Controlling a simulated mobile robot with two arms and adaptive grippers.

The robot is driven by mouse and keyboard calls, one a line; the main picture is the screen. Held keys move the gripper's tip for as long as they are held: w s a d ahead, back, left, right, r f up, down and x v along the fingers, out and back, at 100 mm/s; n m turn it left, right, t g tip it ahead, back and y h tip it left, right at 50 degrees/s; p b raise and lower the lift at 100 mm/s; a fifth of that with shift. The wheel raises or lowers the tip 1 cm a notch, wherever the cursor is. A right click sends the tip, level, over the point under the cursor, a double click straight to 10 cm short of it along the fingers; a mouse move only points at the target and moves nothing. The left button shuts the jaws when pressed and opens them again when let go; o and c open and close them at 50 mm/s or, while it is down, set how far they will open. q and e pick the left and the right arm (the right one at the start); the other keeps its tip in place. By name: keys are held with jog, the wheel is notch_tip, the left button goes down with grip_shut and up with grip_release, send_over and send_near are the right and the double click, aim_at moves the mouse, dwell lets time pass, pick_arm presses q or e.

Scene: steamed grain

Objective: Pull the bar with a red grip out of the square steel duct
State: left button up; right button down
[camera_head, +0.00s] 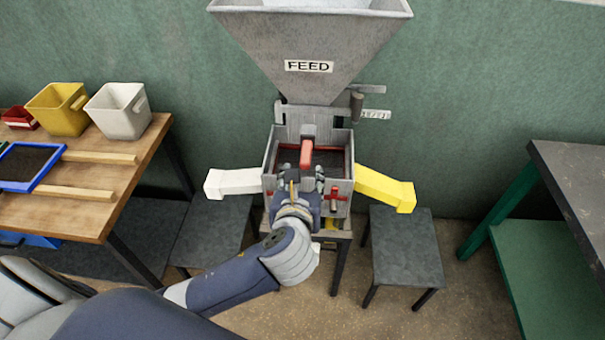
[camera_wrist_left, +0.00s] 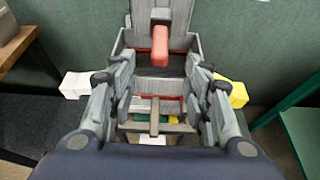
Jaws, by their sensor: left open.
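The bar's red grip (camera_head: 306,154) sticks out toward me from the grey square steel duct (camera_head: 308,112) below the feed hopper. In the left wrist view the red grip (camera_wrist_left: 160,46) is upright in the picture, in front of the grey duct face (camera_wrist_left: 180,15). The rest of the bar is hidden. My left gripper (camera_head: 303,178) is open and empty over the front of the steel box. Its fingers (camera_wrist_left: 160,92) stand apart on either side of the line to the grip, which shows beyond the fingertips. My right gripper is not in view.
The open steel box (camera_head: 352,168) has a white chute (camera_head: 232,182) at left and a yellow chute (camera_head: 385,188) at right. A red fitting (camera_head: 336,197) sits on its front. A wooden table (camera_head: 85,200) with bins is at left, a dark-topped bench (camera_head: 572,170) at right.

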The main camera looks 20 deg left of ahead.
aim_at(305, 164)
pick_arm(q)
jog(key=p+x, duration=0.1)
jog(key=x, duration=0.9)
jog(key=shift+w+f+p, duration=0.2)
jog(key=shift+f+p, duration=0.05)
jog(key=shift+p, duration=0.05)
grip_shut()
